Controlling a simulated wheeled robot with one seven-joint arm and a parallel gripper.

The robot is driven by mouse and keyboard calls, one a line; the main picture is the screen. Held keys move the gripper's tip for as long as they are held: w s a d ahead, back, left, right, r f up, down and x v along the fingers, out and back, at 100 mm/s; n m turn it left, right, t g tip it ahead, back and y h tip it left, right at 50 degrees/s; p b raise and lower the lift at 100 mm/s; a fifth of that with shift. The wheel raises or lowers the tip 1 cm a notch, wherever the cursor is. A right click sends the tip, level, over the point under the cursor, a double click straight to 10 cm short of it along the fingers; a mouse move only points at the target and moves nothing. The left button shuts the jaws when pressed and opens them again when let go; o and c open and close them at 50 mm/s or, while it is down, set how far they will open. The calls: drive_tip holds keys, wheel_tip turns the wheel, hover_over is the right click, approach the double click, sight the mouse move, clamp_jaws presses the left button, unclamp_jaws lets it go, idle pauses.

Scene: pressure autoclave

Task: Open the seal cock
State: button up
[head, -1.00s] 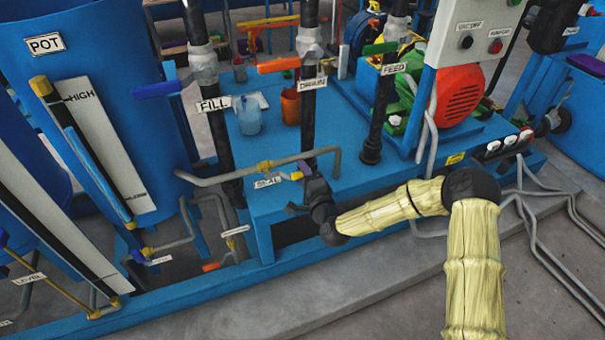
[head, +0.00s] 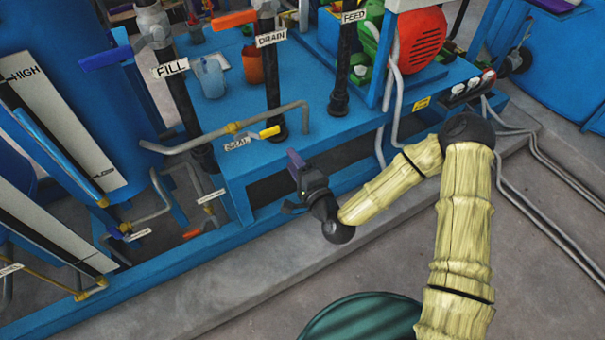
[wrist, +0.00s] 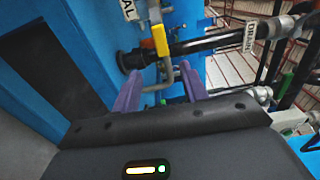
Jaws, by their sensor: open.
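The seal cock (head: 269,132) has a yellow-ended lever beside the white SEAL label (head: 237,144), just below a grey pipe at the front of the blue skid. The lever points to the right in the head view. In the wrist view the yellow lever (wrist: 160,40) is ahead of and slightly above the gap between my fingertips, apart from them. My gripper (head: 296,160) is to the right of and below the lever in the head view. Its two purple fingers (wrist: 160,90) are spread and empty in the wrist view.
The grey pipe (head: 200,139) runs just above the cock. The black DRAIN pipe (head: 271,85) and FILL pipe (head: 182,100) stand close behind. The blue skid (head: 320,131) has an open recess under its top. Grey floor (head: 265,268) in front is clear.

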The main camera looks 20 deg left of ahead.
drive_tip(key=v, duration=0.4)
drive_tip(key=shift+s+d, duration=0.1)
idle(0.4)
